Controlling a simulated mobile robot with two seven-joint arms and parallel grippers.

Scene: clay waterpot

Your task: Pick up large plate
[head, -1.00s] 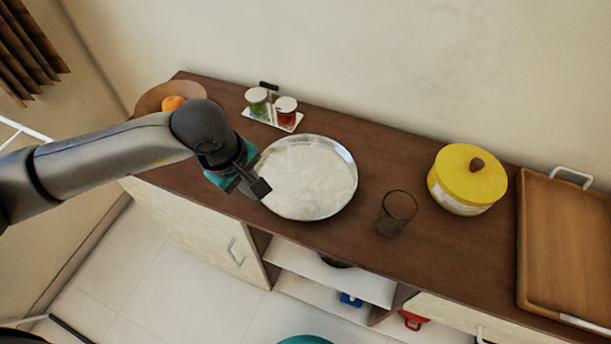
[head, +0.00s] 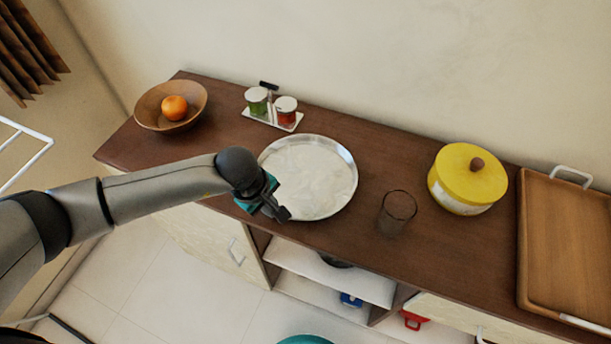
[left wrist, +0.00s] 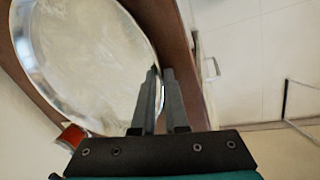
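The large plate (head: 312,172) is a round, shiny silver dish with a pale inner face. It rests on the brown counter in the middle of the head view and fills the upper left of the left wrist view (left wrist: 85,50). My left gripper (head: 284,214) is at the plate's front-left rim. In the left wrist view its two fingers (left wrist: 160,72) are close together with a narrow gap. One finger overlaps the plate's edge and the other lies just outside it. Whether they grip the rim is unclear. My right gripper is not in view.
The counter (head: 345,235) also holds a wooden bowl (head: 150,113) with an orange (head: 175,108), a rack with two jars (head: 271,116), a dark glass (head: 396,213), a yellow lidded pot (head: 467,180) and a wooden tray (head: 570,235). Open shelves (head: 322,270) lie below.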

